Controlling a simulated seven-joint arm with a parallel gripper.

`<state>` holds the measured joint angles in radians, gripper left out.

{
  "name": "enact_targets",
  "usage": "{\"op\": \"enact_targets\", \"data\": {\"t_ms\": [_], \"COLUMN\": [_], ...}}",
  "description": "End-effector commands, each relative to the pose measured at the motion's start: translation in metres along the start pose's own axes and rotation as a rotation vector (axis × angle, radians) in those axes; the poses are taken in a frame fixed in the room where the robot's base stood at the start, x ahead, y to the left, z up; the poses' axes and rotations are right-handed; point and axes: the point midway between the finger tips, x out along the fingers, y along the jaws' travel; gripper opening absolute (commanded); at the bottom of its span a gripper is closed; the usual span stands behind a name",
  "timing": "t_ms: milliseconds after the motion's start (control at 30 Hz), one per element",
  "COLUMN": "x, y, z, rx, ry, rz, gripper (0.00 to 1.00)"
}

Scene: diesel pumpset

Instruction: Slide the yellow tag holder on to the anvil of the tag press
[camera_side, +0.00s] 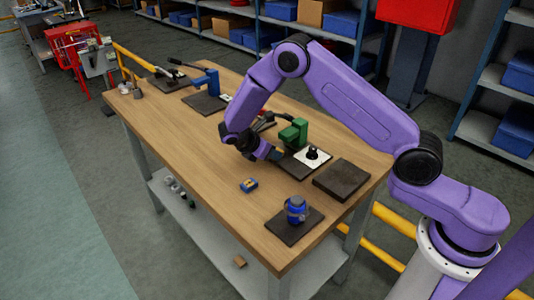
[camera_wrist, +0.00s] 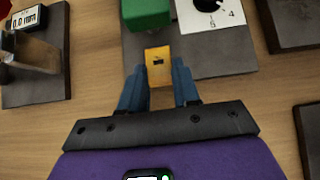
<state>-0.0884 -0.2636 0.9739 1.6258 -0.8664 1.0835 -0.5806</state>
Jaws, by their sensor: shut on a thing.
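My gripper (camera_wrist: 158,88) has blue fingers shut on the yellow tag holder (camera_wrist: 158,66), one on each side of it. The holder points away from my wrist, with a small dark slot in its top. Its far end is just short of the green tag press (camera_wrist: 147,14), over the dark base plate. In the side view my gripper (camera_side: 275,154) is low beside the green press (camera_side: 294,133). The holder cannot be made out there. The anvil is hidden in both views, so I cannot tell whether the holder touches it.
A white dial plate with a black knob (camera_side: 312,152) is right of the press. A dark block (camera_side: 342,179), a blue round device (camera_side: 296,207) and a small blue-and-yellow item (camera_side: 249,185) are nearby. A gauge reading in mm (camera_wrist: 25,18) is at left. The table's front left is clear.

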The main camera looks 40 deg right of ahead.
Motion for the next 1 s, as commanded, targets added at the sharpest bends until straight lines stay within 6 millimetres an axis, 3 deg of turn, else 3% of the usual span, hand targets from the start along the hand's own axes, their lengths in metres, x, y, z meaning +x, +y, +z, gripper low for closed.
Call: {"op": "enact_targets", "data": {"t_ms": [1000], "x": [0.029], "y": [0.000], "z": [0.027], "rx": [0.001], "ry": [0.000], "rz": [0.001], "gripper": [0.14]}}
